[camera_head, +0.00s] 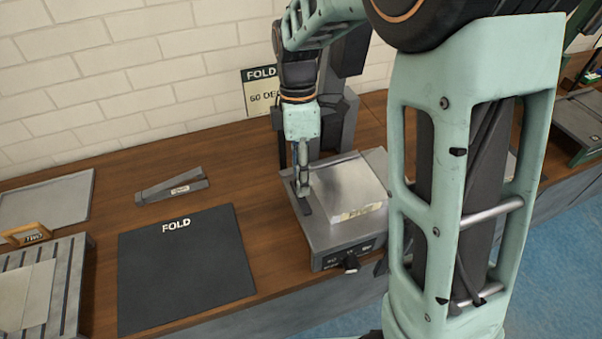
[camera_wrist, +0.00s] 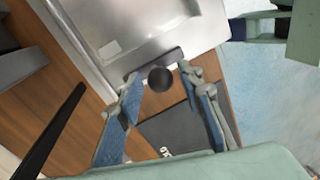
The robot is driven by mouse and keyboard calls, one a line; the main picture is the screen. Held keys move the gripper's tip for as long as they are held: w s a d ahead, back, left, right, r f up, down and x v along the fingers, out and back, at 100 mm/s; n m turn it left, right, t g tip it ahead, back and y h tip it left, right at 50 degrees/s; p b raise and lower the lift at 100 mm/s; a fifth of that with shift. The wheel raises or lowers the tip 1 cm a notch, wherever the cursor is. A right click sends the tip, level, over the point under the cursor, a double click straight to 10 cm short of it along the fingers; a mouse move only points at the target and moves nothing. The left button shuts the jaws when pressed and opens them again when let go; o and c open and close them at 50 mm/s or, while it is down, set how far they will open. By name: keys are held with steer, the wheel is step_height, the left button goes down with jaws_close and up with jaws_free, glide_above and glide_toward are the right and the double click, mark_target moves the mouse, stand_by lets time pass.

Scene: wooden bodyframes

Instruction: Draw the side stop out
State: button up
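A grey metal machine (camera_head: 343,235) with a raised silver plate stands on the bench. A dark bar (camera_head: 305,207) at its left side is probably the side stop; my gripper partly hides it. In the wrist view a dark round knob (camera_wrist: 160,80) stands at the edge of the metal machine bed (camera_wrist: 150,25). My gripper (camera_head: 301,187) points down over the machine's left side. Its blue-padded fingers are apart, one on each side of the knob in the wrist view, with visible gaps. I cannot tell whether the knob lies fully between the fingertips in depth.
A dark FOLD mat (camera_head: 185,275) lies left of the machine. Behind it lies a grey angled tool (camera_head: 172,188). A slatted grey rack (camera_head: 65,285) stands at far left. A FOLD sign (camera_head: 260,92) is at the wall. Bare wood shows between mat and machine.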

mark_target(294, 188)
jaws_close()
steer(key=shift+a, duration=0.1)
steer(key=shift+s+a, duration=0.15)
steer(key=shift+a, duration=0.3)
steer(key=shift+o, duration=1.5)
jaws_free()
steer(key=shift+a, duration=0.1)
steer(key=shift+r, duration=0.1)
step_height(294, 188, up, 12)
steer(key=w, duration=0.2)
steer(key=shift+w, duration=0.15)
